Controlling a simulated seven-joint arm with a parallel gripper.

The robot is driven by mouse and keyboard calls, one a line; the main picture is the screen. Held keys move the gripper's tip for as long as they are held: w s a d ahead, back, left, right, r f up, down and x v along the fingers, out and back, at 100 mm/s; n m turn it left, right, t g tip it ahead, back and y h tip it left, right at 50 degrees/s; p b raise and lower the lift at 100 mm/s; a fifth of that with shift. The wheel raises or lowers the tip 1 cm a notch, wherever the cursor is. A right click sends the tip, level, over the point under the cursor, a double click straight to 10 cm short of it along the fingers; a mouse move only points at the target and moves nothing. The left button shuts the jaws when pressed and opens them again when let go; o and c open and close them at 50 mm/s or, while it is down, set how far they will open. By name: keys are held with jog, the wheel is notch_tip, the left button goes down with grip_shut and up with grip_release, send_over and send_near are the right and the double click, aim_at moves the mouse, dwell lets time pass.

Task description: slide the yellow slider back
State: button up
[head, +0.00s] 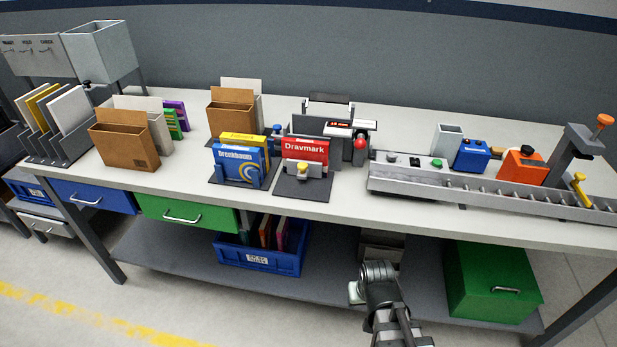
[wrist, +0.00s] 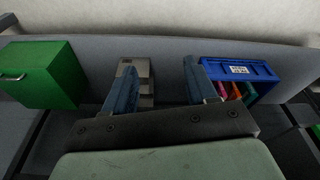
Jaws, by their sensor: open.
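A yellow upright piece (head: 580,187) stands at the slotted metal rail (head: 490,188) on the right of the bench in the head view; I take it as the yellow slider. A smaller yellow knob (head: 303,167) sits on a grey block in front of the red "Dravmark" box (head: 305,150). My gripper (wrist: 158,85) is open and empty in the wrist view, its two blue fingers apart. In the head view my arm is low, in front of the bench, well left of and below the yellow piece. The fingers are not clear there. The wrist view does not show the slider.
An orange block (head: 522,168) and a blue block (head: 471,154) stand by the rail. A grey post with an orange knob (head: 604,121) rises beside it. Below are a green cabinet (head: 490,282) and a blue bin (head: 260,254). The bench's front edge (head: 400,216) is above my arm.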

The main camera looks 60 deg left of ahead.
jog(key=s+a+r+n+t+y, duration=0.1)
jog(key=s+a+r+y, duration=0.1)
jog(key=a+r, duration=0.55)
jog(key=s+a+r+n+y, duration=0.1)
jog(key=s+a+r+y, duration=0.2)
jog(key=a+r, duration=0.45)
jog(key=t+y, duration=0.3)
jog(key=y, duration=0.3)
send_near(303, 167)
jog(key=x, duration=0.8)
jog(key=shift+w+a, duration=0.15)
jog(key=shift+a, duration=0.15)
jog(key=shift+c, duration=0.5)
